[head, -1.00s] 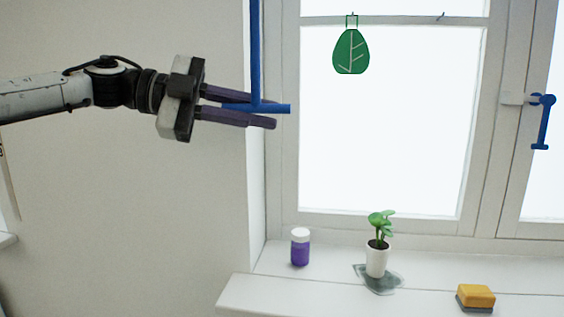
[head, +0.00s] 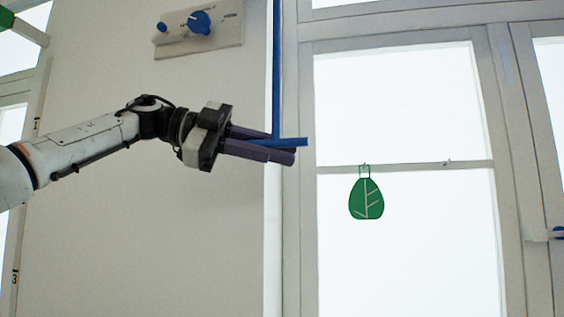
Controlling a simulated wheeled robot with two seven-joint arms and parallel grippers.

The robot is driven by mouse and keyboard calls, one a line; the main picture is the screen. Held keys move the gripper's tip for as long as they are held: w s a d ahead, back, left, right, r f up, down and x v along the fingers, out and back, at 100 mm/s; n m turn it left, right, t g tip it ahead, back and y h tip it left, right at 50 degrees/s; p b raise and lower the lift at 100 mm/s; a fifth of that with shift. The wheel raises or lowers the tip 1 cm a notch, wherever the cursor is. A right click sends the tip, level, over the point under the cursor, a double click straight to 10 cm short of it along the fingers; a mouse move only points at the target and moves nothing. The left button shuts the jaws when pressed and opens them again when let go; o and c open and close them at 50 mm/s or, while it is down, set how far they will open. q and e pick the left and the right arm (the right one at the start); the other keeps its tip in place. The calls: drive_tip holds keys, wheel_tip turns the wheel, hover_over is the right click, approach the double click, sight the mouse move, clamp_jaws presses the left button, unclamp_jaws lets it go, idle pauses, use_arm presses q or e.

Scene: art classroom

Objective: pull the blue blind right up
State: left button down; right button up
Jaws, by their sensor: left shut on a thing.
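A blue pull cord or rod (head: 276,70) hangs down from the top edge of the view beside the window frame. A short blue crossbar handle (head: 300,142) is at its lower end. My left gripper (head: 288,149) comes in from the left with its purple fingers shut on this handle, whose right end sticks out past the fingertips. The blue blind itself is not in view; the window panes behind are bright and uncovered where they show. My right gripper is not in view.
A green leaf ornament (head: 366,199) hangs on the window bar to the right, apart from my gripper. A wall panel (head: 226,33) with blue knobs is above my left arm. Part of a blue window handle (head: 559,233) shows at the right edge.

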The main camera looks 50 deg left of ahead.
use_arm(q)
drive_tip(key=shift+s+d+r, duration=0.1)
drive_tip(key=shift+s+r, duration=0.05)
drive_tip(key=shift+r, duration=0.35)
drive_tip(key=c, duration=2)
unclamp_jaws()
drive_tip(key=shift+o, duration=1.2)
drive_tip(key=shift+d, duration=0.15)
drive_tip(key=shift+f, duration=0.1)
drive_tip(key=shift+f, duration=0.1)
drive_tip(key=v, duration=1)
drive_tip(key=shift+a, duration=0.25)
drive_tip(key=shift+s, duration=0.1)
